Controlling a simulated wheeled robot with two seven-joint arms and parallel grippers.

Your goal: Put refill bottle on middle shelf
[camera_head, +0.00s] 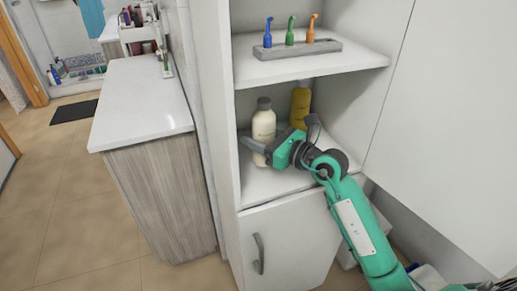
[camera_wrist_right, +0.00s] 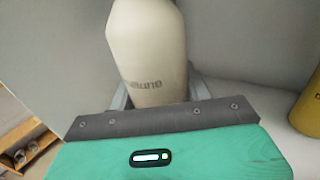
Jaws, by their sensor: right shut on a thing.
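The refill bottle (camera_head: 264,124), cream with a grey cap, is upright in the open middle compartment of the white cabinet, near its left wall. My right gripper (camera_head: 265,149) reaches in from the right and is shut on its lower part. In the right wrist view the bottle (camera_wrist_right: 150,50) stands between the two fingers, with dark print on its side. My left gripper is not in view.
A yellow bottle (camera_head: 300,104) stands behind and to the right on the same shelf. The shelf above (camera_head: 345,62) holds a grey rack (camera_head: 297,49) with three small coloured items. The open cabinet door (camera_head: 450,130) is at right. A white-topped counter (camera_head: 142,100) stands at left.

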